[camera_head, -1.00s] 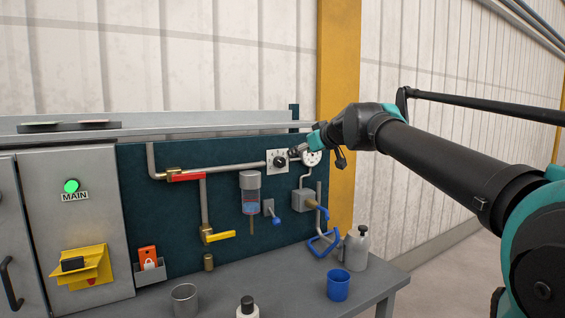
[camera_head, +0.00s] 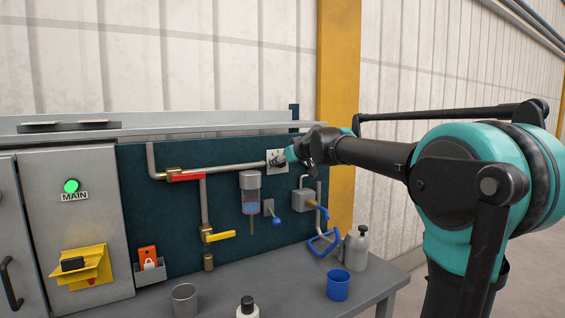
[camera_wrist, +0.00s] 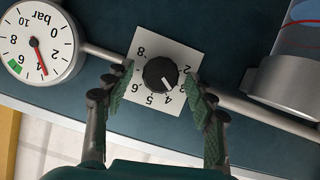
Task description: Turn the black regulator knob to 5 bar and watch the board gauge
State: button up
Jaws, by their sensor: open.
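The black regulator knob (camera_wrist: 160,73) sits on a white numbered dial plate (camera_wrist: 140,56) in the wrist view. Its white mark points down and slightly right, close to the 4. My gripper (camera_wrist: 161,90) is open, with green-padded fingers to the left and right of the knob, apart from it. The board gauge (camera_wrist: 40,42), marked bar, shows at the upper left; its red needle points down and slightly right, and its exact reading is hard to tell.
A pipe runs across the board (camera_head: 225,150) on both sides of the dial. Below are a filter bowl (camera_head: 250,190) and a red-handled valve (camera_head: 187,177). A blue cup (camera_head: 338,286) and a grey bottle (camera_head: 356,248) stand on the bench.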

jog(key=c, duration=1.2)
jog(key=shift+o, duration=0.2)
jog(key=m+y, duration=0.1)
jog(key=m, duration=0.1)
jog(key=m+g+y, duration=0.1)
jog(key=m+y, duration=0.1)
jog(key=m+g+y, duration=0.1)
jog(key=m, duration=0.2)
jog(key=shift+w+d+f+y, duration=0.1)
jog(key=shift+w+d+y, duration=0.2)
jog(key=shift+d, duration=0.1)
jog(key=o, duration=1.2)
jog(key=shift+s, duration=0.1)
jog(key=shift+c, duration=0.2)
